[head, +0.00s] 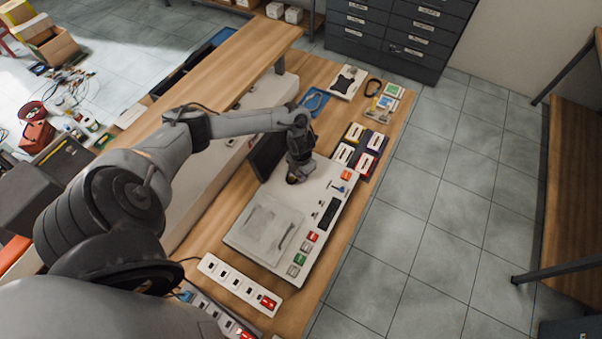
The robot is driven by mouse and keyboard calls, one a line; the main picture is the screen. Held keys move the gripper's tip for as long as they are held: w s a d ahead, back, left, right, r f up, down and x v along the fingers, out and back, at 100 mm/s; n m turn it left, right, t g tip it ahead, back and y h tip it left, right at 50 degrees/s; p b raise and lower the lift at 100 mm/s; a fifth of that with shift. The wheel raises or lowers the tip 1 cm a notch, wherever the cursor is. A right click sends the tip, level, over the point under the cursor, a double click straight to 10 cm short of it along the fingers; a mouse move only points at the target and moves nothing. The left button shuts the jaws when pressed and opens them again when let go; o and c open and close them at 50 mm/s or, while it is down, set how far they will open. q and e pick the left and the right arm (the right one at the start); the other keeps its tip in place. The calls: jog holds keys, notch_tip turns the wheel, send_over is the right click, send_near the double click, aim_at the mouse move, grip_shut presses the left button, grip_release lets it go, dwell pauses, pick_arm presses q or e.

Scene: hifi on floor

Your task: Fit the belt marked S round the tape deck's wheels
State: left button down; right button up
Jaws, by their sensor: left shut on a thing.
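The tape deck (318,193) is a long pale machine lying on the wooden bench, with coloured buttons at its near end. My left gripper (294,179) points down at the far left part of the deck, beside a raised dark panel (267,155). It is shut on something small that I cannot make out. The gripper and wrist hide the deck under them, and I cannot make out the wheels. My right gripper is not in view.
Several cassettes (354,133) lie right of the deck's far end. A blue tray (315,101) and a white plate with a dark shape (347,80) lie farther back. White power strips (238,284) lie at the near end. A raised wooden shelf (225,62) runs along the left.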

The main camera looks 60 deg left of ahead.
pick_arm(q)
jog(key=shift+f, duration=0.15)
dwell(0.3)
jog(key=c, duration=1.1)
grip_release()
notch_tip(320, 180, up, 17)
jog(key=p, duration=0.5)
jog(key=shift+p, duration=0.4)
jog(key=shift+f, duration=0.1)
